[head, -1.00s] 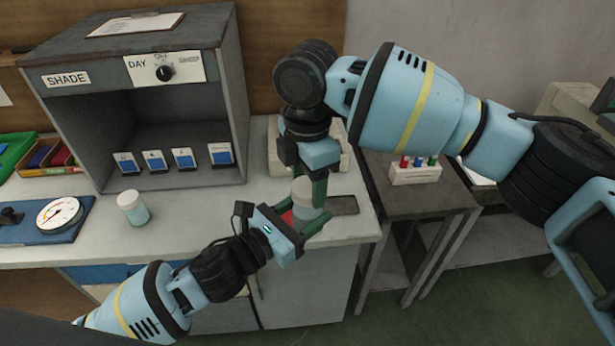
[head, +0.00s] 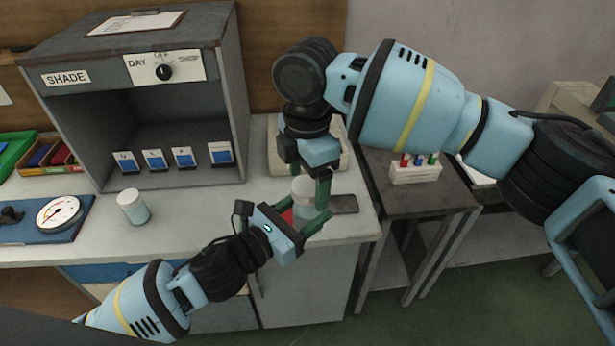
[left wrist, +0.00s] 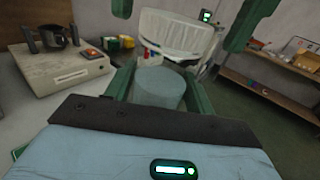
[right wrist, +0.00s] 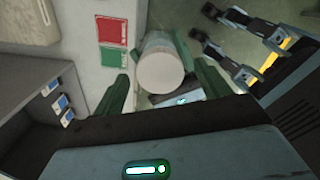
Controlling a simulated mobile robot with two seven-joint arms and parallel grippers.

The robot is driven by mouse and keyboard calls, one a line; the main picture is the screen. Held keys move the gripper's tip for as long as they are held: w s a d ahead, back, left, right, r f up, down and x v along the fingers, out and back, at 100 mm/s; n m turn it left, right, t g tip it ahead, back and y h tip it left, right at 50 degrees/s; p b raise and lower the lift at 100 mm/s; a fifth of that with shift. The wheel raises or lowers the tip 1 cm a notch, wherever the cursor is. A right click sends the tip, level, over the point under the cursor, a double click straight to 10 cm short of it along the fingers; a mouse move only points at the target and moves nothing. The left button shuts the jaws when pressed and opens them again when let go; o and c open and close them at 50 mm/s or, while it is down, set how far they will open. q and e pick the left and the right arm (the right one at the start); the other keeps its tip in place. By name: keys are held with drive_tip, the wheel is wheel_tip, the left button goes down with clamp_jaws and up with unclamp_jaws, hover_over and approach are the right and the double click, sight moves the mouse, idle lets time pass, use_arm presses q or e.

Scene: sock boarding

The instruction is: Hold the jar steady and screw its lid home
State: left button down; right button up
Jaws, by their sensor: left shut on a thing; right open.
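My left gripper (head: 309,218) is shut on the jar's body from the front. The left wrist view shows the jar (left wrist: 160,86) between its green fingers. My right gripper (head: 309,184) points down over the lid, open. In the right wrist view the round lid (right wrist: 160,72) lies between the spread right fingers (right wrist: 163,86), with gaps visible. I cannot tell how far the lid is screwed down.
A second white-capped jar (head: 134,207) stands left on the bench. A grey shade booth (head: 240,110) stands behind it, and a dial gauge (head: 60,214) is at far left. A red pad (right wrist: 112,32) and a green pad (right wrist: 111,57) lie beside the held jar.

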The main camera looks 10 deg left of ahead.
wheel_tip(320, 180, up, 12)
idle(0.5)
drive_tip(key=shift+f, duration=0.15)
idle(0.3)
